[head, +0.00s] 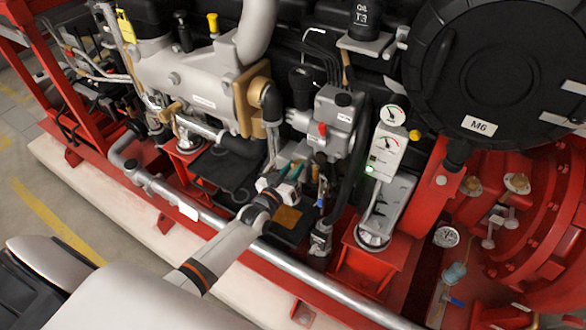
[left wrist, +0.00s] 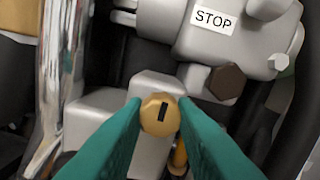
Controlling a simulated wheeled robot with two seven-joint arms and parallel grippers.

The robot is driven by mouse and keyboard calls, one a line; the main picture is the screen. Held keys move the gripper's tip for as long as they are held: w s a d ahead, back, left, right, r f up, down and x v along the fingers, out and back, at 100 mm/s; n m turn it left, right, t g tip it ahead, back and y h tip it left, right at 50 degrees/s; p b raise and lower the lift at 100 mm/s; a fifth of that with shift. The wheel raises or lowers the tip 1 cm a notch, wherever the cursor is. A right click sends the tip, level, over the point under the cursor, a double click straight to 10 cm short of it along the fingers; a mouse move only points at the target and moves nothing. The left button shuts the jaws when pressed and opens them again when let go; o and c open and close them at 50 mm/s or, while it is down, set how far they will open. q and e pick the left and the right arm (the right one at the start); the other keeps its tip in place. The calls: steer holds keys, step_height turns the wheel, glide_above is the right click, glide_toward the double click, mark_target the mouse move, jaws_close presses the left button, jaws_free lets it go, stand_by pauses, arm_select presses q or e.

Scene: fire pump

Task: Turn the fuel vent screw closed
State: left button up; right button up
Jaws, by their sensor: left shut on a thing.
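The fuel vent screw, with a round brass-coloured head and a dark slot, shows in the left wrist view (left wrist: 159,114). The slot stands close to upright in that view, slightly tilted. My left gripper (left wrist: 160,117) has its green fingertips shut on the two sides of the screw head. In the head view my left gripper (head: 291,170) reaches in among the engine parts below the grey pump housing (head: 338,118), and the screw is too small or hidden to make out there. My right gripper is not in view.
A grey body with a STOP label (left wrist: 212,18) and a dark hex bolt (left wrist: 226,81) sit close beside the screw. A silver pipe (head: 300,268) runs in front.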

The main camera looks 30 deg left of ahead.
arm_select(q)
steer(key=shift+f, duration=0.15)
steer(key=o, duration=1)
steer(key=s, duration=0.4)
steer(key=s+b, duration=0.1)
steer(key=s, duration=0.3)
steer(key=s+a, duration=0.1)
steer(key=s, duration=0.3)
